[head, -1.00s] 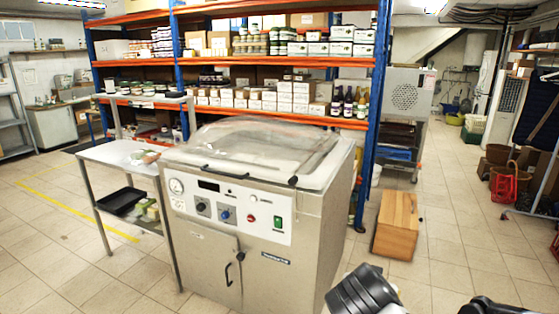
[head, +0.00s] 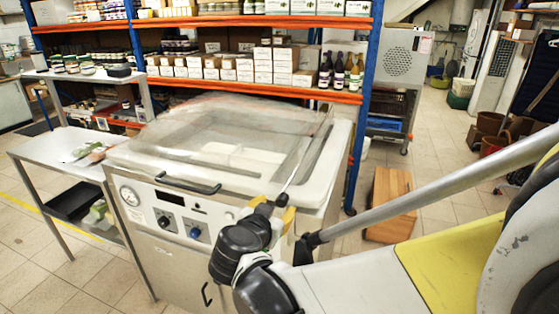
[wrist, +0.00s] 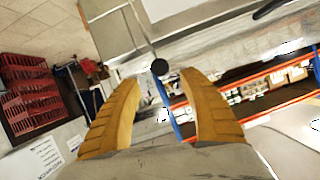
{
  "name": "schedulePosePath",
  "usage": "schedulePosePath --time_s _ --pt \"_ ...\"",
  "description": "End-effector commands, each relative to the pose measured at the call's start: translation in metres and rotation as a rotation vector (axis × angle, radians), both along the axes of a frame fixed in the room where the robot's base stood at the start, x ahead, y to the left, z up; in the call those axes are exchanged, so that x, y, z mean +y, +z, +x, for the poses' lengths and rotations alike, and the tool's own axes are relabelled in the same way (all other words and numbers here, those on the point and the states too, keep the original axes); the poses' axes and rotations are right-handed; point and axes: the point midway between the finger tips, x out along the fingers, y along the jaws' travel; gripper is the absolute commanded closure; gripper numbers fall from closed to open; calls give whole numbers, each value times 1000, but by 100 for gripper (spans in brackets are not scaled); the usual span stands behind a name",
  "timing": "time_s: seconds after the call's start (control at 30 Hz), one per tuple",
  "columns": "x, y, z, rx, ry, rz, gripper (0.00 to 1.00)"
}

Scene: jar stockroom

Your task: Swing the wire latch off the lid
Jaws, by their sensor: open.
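The machine's clear domed lid (head: 225,135) is down on its pale top. The wire latch (head: 292,172) is a thin rod lying across the lid's right part, slanting towards the front edge. In the wrist view, a round black knob (wrist: 160,67) ends a thin rod (wrist: 145,28). My gripper (head: 272,209) is at the lid's front right corner, its yellow fingers partly hidden by my wrist. In the wrist view, my gripper (wrist: 155,78) is open, and the knob appears between the fingertips. I cannot tell whether either finger touches it.
A black lid handle (head: 187,186) is on the front edge, left of my gripper. A steel side table (head: 65,143) stands at the left. Shelving (head: 250,92) with jars and boxes stands behind. A wooden box (head: 388,205) is on the floor at the right.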

Motion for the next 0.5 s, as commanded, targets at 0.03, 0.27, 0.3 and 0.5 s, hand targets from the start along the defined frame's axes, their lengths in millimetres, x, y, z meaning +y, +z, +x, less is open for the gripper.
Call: schedulePosePath --time_s 0.03,0.27,0.3,0.5 --pt "-4 -7 10 0 -5 0 50" --pt "-13 -21 46 1 -3 0 50" --pt "-14 -23 50 1 -3 -1 50" --pt "-17 -25 59 0 -1 0 50"
